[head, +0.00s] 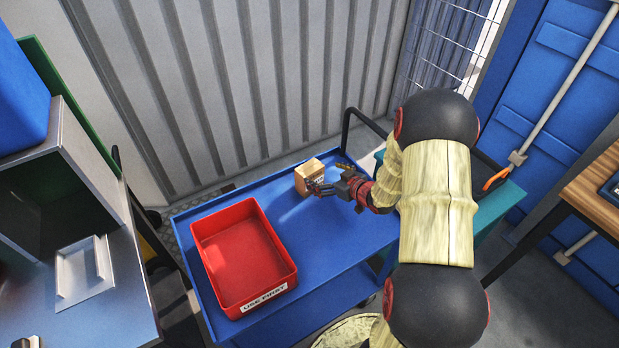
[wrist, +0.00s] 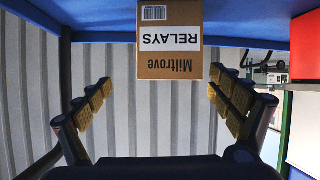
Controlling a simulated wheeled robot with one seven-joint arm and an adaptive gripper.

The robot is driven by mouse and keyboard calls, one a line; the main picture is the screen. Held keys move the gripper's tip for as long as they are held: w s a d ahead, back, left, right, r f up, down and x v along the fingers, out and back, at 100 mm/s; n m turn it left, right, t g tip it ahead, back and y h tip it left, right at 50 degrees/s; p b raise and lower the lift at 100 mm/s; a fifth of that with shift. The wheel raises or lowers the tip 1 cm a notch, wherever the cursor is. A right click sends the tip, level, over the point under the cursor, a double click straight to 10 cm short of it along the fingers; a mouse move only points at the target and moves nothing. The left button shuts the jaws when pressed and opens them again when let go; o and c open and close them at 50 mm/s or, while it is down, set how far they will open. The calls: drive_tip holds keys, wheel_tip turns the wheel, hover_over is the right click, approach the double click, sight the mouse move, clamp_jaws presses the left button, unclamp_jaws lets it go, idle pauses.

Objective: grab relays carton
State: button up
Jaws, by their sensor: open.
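The relays carton (head: 308,174) is a small brown box standing on the blue cart top near its far edge. In the wrist view the carton (wrist: 168,62) appears upside down, with "Miltrove" and a white "RELAYS" label on its facing side. My gripper (head: 331,184) is at the carton's right side in the head view, very close to it. In the wrist view my gripper (wrist: 160,88) is open, with one finger on either side of the carton and gaps showing between. Whether the fingertips reach past the near face I cannot tell.
A red tray (head: 243,256) labelled "USE FIRST" sits on the blue cart (head: 345,245), left of the carton. A black cart handle (head: 345,130) rises just beyond the carton. A corrugated wall (head: 260,80) stands behind. The cart top between tray and carton is clear.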

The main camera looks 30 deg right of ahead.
drive_tip(key=shift+s+a+f+y, duration=0.1)
drive_tip(key=shift+a+f+y, duration=0.1)
drive_tip(key=shift+f, duration=0.2)
drive_tip(key=shift+s+a+f+y, duration=0.1)
drive_tip(key=shift+f+y, duration=0.1)
drive_tip(key=shift+f, duration=0.15)
drive_tip(key=shift+t, duration=0.3)
drive_tip(key=b+x, duration=0.1)
drive_tip(key=x, duration=0.1)
drive_tip(key=b+x, duration=0.1)
drive_tip(key=x, duration=0.2)
drive_tip(key=b+x, duration=0.1)
drive_tip(key=x, duration=0.1)
drive_tip(key=shift+a+f, duration=0.3)
drive_tip(key=shift+f, duration=0.1)
drive_tip(key=shift+r, duration=0.1)
drive_tip(key=shift+c, duration=0.6)
drive_tip(key=c, duration=1.3)
